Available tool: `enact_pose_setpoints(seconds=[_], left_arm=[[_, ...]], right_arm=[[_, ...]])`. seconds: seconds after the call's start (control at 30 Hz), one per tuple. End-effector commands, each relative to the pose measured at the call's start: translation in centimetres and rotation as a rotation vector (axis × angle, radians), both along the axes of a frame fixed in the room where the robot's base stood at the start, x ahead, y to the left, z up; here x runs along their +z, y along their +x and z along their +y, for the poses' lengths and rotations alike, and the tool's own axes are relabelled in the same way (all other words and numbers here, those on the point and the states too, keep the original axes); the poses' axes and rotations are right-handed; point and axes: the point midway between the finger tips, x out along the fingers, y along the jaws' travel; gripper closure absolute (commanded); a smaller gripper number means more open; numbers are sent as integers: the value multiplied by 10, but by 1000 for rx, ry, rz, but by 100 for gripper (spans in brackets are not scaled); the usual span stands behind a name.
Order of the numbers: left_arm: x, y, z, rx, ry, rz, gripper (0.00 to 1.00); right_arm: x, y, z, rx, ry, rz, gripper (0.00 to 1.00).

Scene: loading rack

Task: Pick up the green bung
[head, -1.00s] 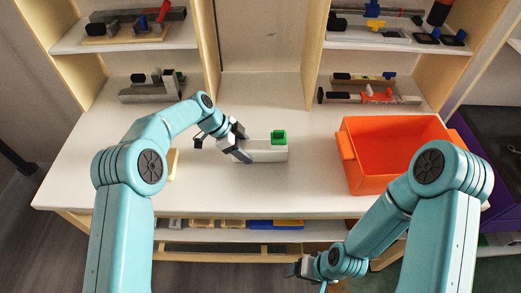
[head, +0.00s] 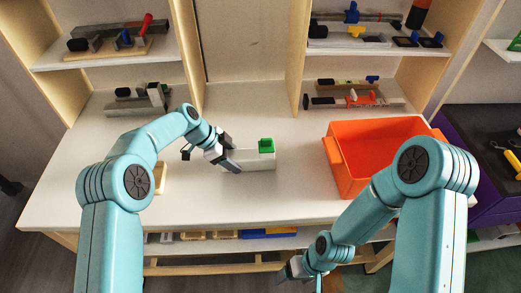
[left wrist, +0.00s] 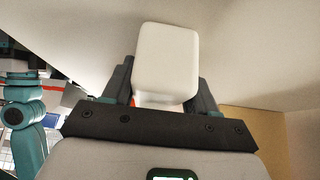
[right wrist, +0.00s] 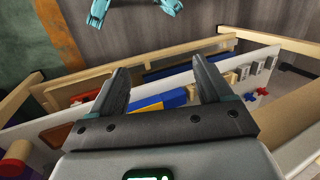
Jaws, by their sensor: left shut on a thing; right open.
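The green bung (head: 266,145) sits on the right end of a white block (head: 252,161) on the white table. My left gripper (head: 227,158) is shut on the left end of this white block. In the left wrist view the white block (left wrist: 167,62) is between the two fingers, and the green bung does not show there. My right gripper (head: 290,270) is low in front of the table edge, far from the bung. In the right wrist view its fingers (right wrist: 160,88) are apart with nothing between them.
An orange bin (head: 372,150) stands right of the block. Shelves behind hold several tools and parts. A shelf under the table holds blue and yellow pieces (head: 268,232). The table is clear in front of the block. A purple container (head: 480,160) is at the far right.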

Motion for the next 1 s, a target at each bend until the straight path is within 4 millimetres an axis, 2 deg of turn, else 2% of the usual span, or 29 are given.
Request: enact_pose_setpoints(seconds=[0.1, 0.27, 0.4, 0.47, 0.5, 0.7, 0.9, 1.0], left_arm=[[-1, -1, 0, -3, 2, 2, 86], [-1, -1, 0, -2, 1, 3, 86], [-1, -1, 0, -2, 1, 3, 86], [-2, -1, 0, -2, 1, 3, 86], [-2, -1, 0, -2, 1, 3, 86], [-1, -1, 0, -2, 1, 2, 86], [-1, -1, 0, 0, 1, 2, 86], [-1, -1, 0, 0, 1, 2, 86]], right_arm=[[23, 16, 10, 237, 19, 21, 21], [67, 28, 18, 569, 52, 76, 21], [120, 39, 23, 864, 88, 120, 21], [142, 69, 29, 1048, 103, 33, 21], [153, 91, 34, 1157, 107, -42, 21], [193, 179, 46, 1713, 101, -303, 21], [245, 247, 54, 2258, 45, -486, 21], [273, 272, 56, 2513, 6, -536, 21]])
